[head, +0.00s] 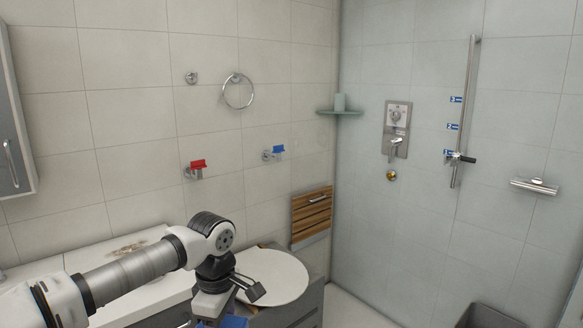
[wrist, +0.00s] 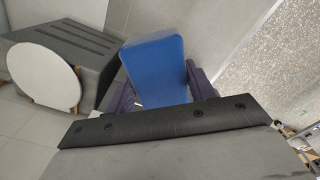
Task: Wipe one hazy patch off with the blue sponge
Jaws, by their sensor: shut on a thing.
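The blue sponge (wrist: 153,68) is a flat block standing out between the two dark fingers of my gripper (wrist: 160,90) in the wrist view. My gripper is shut on it. In the head view only a bit of the sponge's blue (head: 235,322) shows at the bottom edge, below my wrist. I cannot clearly make out a hazy patch. A brownish, blotchy mark (head: 127,248) lies on the white counter (head: 150,289) at the left. A pale speckled surface (wrist: 268,62) fills the upper right of the wrist view, apart from the sponge.
A round white lid (head: 272,277) on a grey unit stands right of my wrist; it also shows in the wrist view (wrist: 42,75). A red-handled valve (head: 196,169), a blue-handled valve (head: 274,153) and a wooden fold-down panel (head: 311,215) are on the wall. A dark bin (head: 488,316) stands lower right.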

